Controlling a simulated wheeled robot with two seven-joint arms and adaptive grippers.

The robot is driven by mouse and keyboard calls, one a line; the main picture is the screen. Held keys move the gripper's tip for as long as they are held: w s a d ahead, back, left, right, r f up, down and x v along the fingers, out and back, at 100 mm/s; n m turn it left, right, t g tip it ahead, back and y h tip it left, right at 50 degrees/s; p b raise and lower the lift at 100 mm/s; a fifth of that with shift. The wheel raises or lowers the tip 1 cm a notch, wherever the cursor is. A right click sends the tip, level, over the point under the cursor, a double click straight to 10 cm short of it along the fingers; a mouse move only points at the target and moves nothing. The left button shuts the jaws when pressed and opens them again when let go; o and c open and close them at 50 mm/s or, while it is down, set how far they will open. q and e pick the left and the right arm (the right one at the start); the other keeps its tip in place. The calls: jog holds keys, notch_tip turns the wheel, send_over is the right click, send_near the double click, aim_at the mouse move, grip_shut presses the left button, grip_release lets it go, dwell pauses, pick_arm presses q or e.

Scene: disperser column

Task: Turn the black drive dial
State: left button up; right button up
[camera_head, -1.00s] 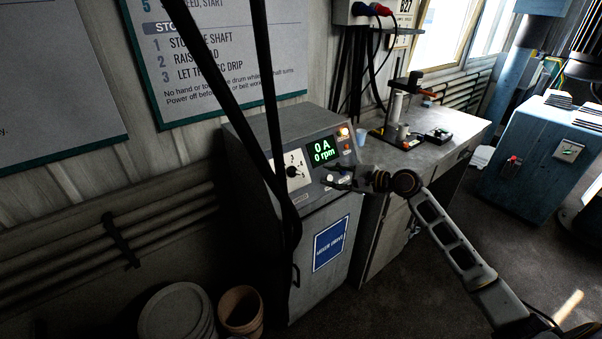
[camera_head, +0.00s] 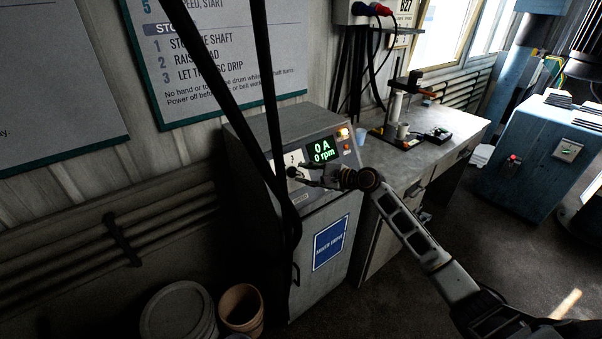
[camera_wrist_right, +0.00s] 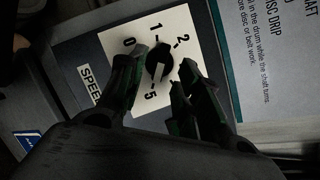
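The black drive dial (camera_wrist_right: 158,65) sits on a white scale plate (camera_wrist_right: 175,42) with numbers, on the front of the grey drive cabinet (camera_head: 275,128). My right gripper (camera_head: 298,173) is at the dial in the head view and partly covers it. In the right wrist view the right gripper (camera_wrist_right: 165,72) is open, with one finger on each side of the dial. I cannot tell whether the fingers touch it. The green display (camera_head: 322,150) reads 0 A and 0 rpm. My left gripper is not in view.
A grey bench (camera_head: 435,125) with a small stand stands to the right. Buckets (camera_head: 240,308) stand on the floor at the lower left.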

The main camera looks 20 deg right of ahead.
aim_at(294, 172)
jog(key=shift+x, duration=1.25)
grip_shut()
